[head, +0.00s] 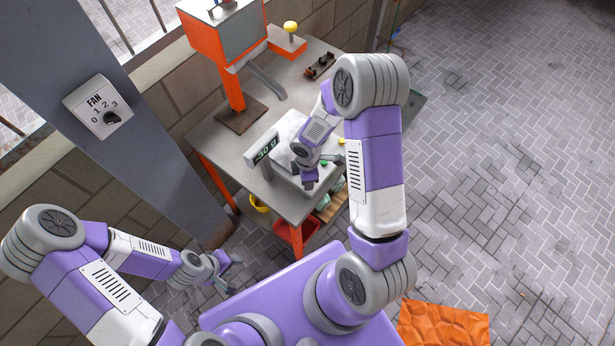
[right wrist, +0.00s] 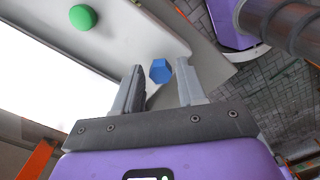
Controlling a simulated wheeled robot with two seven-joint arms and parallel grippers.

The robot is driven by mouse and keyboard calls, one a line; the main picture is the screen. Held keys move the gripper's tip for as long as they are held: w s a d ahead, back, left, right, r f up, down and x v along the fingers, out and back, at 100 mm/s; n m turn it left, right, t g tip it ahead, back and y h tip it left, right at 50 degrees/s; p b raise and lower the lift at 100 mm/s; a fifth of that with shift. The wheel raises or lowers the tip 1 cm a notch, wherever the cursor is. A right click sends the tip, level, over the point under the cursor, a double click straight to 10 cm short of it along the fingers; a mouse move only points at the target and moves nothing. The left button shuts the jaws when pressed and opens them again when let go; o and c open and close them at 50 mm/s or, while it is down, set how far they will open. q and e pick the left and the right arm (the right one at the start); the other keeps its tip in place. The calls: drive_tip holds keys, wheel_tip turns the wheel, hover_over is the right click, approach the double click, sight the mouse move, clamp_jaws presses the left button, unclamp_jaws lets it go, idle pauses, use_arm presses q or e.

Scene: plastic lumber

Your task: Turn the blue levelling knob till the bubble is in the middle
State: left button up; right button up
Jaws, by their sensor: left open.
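The blue levelling knob (right wrist: 160,71) is a small faceted knob at the edge of the scale's pale body (right wrist: 160,30) in the right wrist view. My right gripper (right wrist: 161,76) is open, one finger on each side of the knob, with gaps between. In the head view this gripper (head: 309,184) is at the front of the scale and hides the knob. The scale's display (head: 266,150) shows a green reading that looks like 30 g. I cannot make out the bubble. My left gripper (head: 226,274) is open and empty, low at the left, away from the table.
A red bin (head: 290,236) and a yellow container (head: 259,204) are below.

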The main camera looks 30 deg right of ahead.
drive_tip(key=shift+o, duration=0.9)
wheel_tip(320, 180, up, 8)
drive_tip(key=shift+f+p, duration=0.2)
drive_tip(key=shift+p, duration=0.35)
